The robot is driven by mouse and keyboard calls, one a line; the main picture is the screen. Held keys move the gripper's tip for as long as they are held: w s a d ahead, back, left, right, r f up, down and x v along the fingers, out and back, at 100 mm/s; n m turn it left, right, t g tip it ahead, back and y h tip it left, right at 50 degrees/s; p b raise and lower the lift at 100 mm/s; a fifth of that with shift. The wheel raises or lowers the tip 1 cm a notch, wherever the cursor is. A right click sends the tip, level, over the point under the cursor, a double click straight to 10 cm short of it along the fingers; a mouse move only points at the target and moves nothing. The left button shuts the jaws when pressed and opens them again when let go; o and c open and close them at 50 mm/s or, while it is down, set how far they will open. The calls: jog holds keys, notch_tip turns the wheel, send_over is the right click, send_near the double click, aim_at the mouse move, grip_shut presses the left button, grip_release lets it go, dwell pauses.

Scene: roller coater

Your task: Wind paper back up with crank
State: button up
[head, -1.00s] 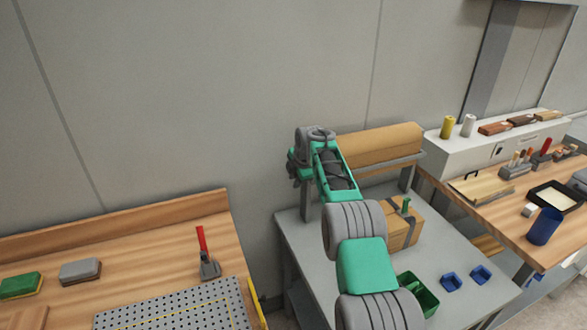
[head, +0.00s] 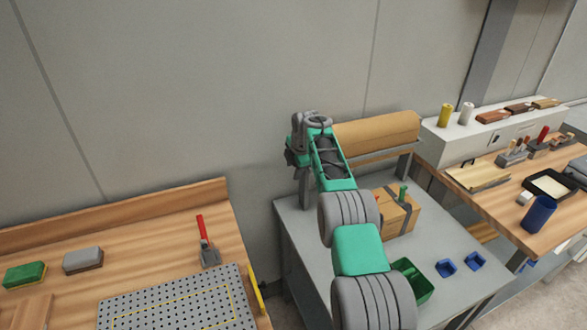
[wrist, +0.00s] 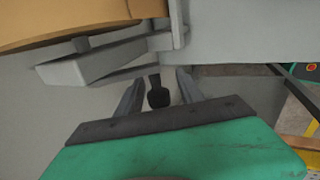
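A wide brown paper roll (head: 378,131) sits on a grey stand at the back of the grey table (head: 425,241). In the wrist view the brown roll (wrist: 60,22) fills the top left. A small black knob (wrist: 158,93), which looks like the crank's handle, lies between the two fingers of my gripper (wrist: 160,80). The fingers are apart, with a narrow gap showing on each side of the knob. In the head view my wrist is at the roll's left end and hides the crank and the fingertips.
A cardboard box (head: 399,214), a green bin (head: 412,280) and small blue bins (head: 446,267) are on the grey table, close to my arm. A wooden bench (head: 150,230) stands at left, another workbench (head: 500,200) at right. The wall is close behind the roll.

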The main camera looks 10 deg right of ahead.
jog(key=shift+r, duration=0.15)
jog(key=b+v, duration=0.3)
jog(key=v, duration=0.4)
jog(key=shift+r, duration=0.25)
jog(key=shift+s, duration=0.15)
jog(key=shift+c, duration=0.4)
